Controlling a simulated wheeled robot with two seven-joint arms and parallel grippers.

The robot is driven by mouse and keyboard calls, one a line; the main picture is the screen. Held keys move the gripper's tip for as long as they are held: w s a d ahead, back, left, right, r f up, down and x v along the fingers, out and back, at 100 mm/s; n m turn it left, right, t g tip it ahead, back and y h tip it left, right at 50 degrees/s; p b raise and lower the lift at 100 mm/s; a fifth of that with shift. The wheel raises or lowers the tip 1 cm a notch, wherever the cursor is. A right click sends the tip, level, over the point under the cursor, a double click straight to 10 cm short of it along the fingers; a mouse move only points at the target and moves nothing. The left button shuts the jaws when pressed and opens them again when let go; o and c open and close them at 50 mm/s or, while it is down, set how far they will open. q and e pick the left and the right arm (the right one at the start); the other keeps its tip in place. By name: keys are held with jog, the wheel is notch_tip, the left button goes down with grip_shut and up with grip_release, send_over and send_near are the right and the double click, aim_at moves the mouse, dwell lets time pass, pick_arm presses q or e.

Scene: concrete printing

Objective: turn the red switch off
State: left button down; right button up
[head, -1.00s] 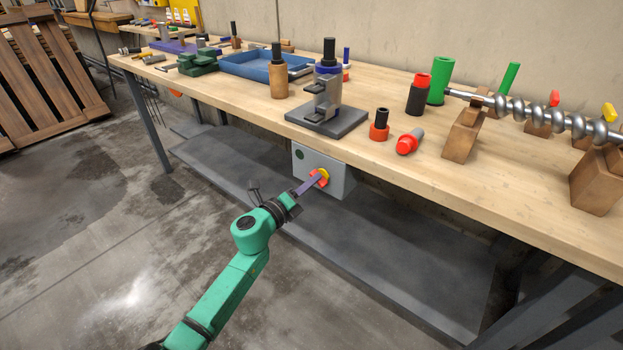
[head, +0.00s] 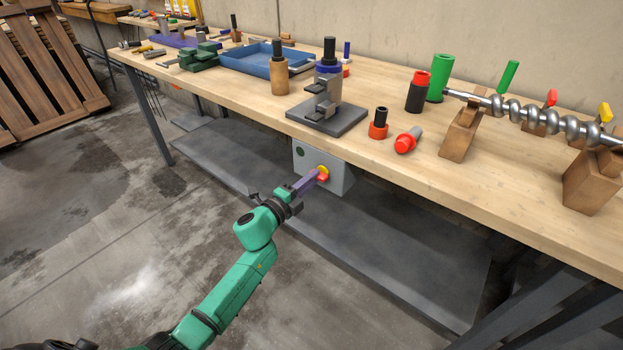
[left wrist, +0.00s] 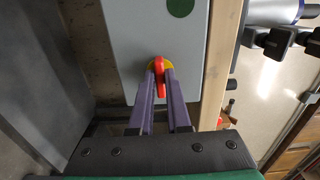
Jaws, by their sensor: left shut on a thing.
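The red switch (head: 323,177) sits on a yellow round plate on the front of a grey box (head: 340,180) under the bench's front edge. In the left wrist view the red switch handle (left wrist: 159,78) lies between the purple fingers of my left gripper (left wrist: 160,84), with the yellow plate (left wrist: 166,64) behind it. My left gripper (head: 318,177) reaches the switch from the lower left and is shut on its handle. The fingers partly hide the switch in the head view. My right gripper is not in view.
A green round spot (head: 300,152) is on the box, left of the switch. The wooden bench top (head: 400,180) overhangs the box and carries a metal stand (head: 325,105) on a dark base. A grey lower shelf (head: 400,260) runs below. The floor in front is clear.

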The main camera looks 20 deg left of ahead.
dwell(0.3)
pick_arm(q)
jog(key=c, duration=0.9)
grip_release()
jog(key=shift+a, duration=0.1)
jog(key=v, duration=1.4)
jog(key=shift+s, duration=0.25)
jog(key=shift+f, duration=0.1)
